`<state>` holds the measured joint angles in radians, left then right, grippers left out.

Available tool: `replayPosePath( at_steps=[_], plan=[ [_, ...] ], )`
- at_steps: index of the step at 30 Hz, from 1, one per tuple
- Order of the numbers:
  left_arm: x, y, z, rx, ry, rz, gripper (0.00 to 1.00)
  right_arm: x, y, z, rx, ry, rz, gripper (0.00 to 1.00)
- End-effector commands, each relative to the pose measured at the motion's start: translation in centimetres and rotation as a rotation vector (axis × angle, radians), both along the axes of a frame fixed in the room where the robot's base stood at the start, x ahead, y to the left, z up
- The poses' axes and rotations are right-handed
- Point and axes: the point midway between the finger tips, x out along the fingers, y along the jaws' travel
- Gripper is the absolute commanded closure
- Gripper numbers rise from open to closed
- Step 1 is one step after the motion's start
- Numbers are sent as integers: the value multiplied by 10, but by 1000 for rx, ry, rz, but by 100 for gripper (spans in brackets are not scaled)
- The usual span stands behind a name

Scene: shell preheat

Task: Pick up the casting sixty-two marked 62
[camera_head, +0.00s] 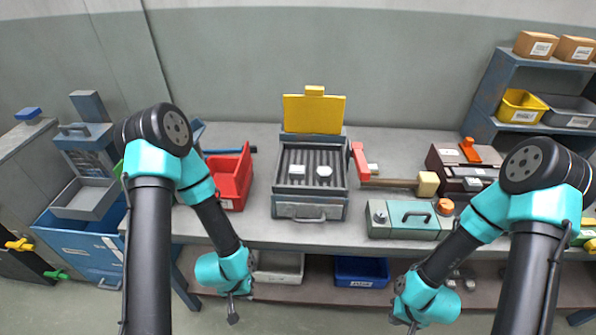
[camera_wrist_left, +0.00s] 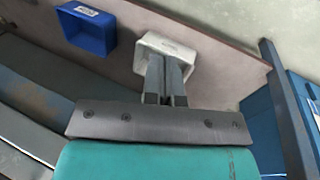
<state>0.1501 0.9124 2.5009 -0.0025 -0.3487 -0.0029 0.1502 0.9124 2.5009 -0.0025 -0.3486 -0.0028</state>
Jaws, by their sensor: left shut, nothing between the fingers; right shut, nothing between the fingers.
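Two small pale castings, the left one (camera_head: 296,170) and the right one (camera_head: 324,171), lie on the ribbed grey bed of the open heater box (camera_head: 310,211) in the head view. A number on either is too small to read, so I cannot tell which is marked 62. My left gripper (camera_head: 232,311) is shut and empty, hanging low in front of the bench, left of the box. Its fingers (camera_wrist_left: 166,82) show together in the left wrist view, over a whitish bin (camera_wrist_left: 152,45). My right gripper (camera_head: 412,322) is shut and empty, low in front of the bench on the right.
The box's yellow lid (camera_head: 314,114) stands raised behind it. A red bin (camera_head: 235,180) is left of the box. A wooden-handled mallet (camera_head: 428,184) and a green case (camera_head: 402,228) are to its right. A blue bin (camera_head: 361,270) sits on the lower shelf.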

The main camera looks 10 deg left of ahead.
Motion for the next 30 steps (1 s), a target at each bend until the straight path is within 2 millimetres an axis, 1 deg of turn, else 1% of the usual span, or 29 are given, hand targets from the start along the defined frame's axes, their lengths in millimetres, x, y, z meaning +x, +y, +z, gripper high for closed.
replayPosePath(
  at_steps=[7, 30],
  plan=[
    [0, 0, 0, 0, 0, 0, 99, 0, 0, 0, 0, 0, 0, 100],
    [0, 0, 0, 0, 0, 0, 26, 0, 0, 0, 0, 0, 0, 100]
  ],
)
